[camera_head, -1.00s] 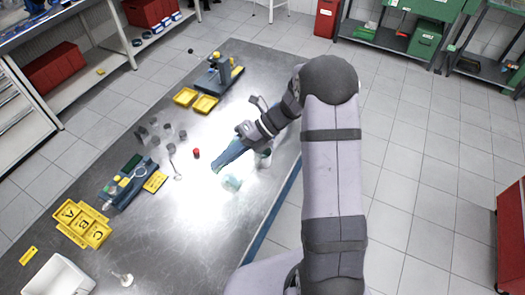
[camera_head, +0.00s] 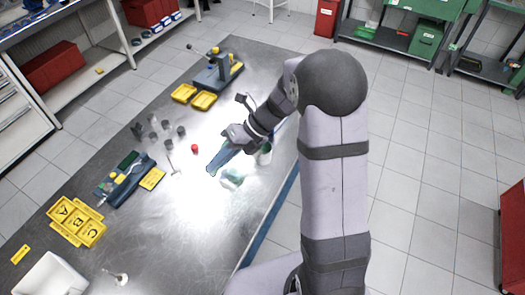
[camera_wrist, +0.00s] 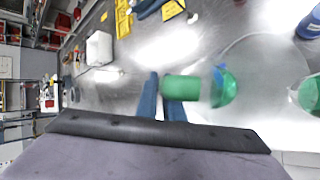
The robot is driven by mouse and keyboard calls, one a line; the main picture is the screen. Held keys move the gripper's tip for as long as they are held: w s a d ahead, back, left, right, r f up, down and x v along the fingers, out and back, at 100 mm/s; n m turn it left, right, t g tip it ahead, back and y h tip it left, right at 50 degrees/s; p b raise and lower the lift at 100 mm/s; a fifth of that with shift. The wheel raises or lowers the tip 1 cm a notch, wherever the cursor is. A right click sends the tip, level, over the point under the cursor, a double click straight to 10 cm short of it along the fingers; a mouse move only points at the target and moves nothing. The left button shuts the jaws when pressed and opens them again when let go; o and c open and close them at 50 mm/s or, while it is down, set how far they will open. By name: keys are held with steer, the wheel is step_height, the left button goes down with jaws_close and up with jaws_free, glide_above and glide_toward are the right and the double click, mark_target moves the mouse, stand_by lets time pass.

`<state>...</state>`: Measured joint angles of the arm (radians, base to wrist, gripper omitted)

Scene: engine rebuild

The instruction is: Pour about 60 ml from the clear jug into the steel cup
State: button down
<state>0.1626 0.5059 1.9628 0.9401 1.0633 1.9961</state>
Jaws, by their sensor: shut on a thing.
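The clear jug (camera_head: 232,178) holds a pale green liquid and is just beside my fingertips in the head view. In the wrist view it is a see-through shape with green in it (camera_wrist: 222,88). My gripper (camera_head: 214,168) has long blue fingers. In the wrist view my gripper (camera_wrist: 160,98) is shut on the jug's green handle (camera_wrist: 181,88), between and partly over the fingers. I cannot tell whether the jug is tilted or touches the table. Several small grey cups (camera_head: 168,144) stand left of the gripper; I cannot tell which is the steel cup.
A small red item (camera_head: 195,149) lies left of the fingers. A blue fixture (camera_head: 123,182), yellow lettered trays (camera_head: 78,222), a white bin (camera_head: 52,276) and two yellow trays (camera_head: 203,101) stand around. Another greenish container (camera_head: 264,157) is behind my gripper. The bench's front middle is bare.

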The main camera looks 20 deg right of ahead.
mark_target(211, 175)
steer(key=shift+s+a+f+n+t+h+p, duration=0.2)
steer(key=shift+s+a+f+t+h+p, duration=0.15)
steer(key=shift+a+h, duration=0.25)
steer(key=shift+s+a+f+n+t+h+p, duration=0.2)
steer(key=shift+s+a+f+h, duration=0.2)
steer(key=shift+a+h, duration=0.2)
steer(key=shift+s+a+f+n+t+h+p, duration=0.2)
steer(key=shift+a+f+t+h, duration=0.3)
steer(key=shift+f+h, duration=0.25)
steer(key=shift+s+a+f+n+t+h+p, duration=0.1)
steer(key=shift+s+a+f+n+t+h, duration=0.15)
steer(key=shift+a+f+t+h, duration=0.4)
steer(key=shift+s+a+f+n+t+h+p, duration=0.2)
steer(key=shift+a+f+t+h, duration=0.15)
steer(key=shift+f+h, duration=0.5)
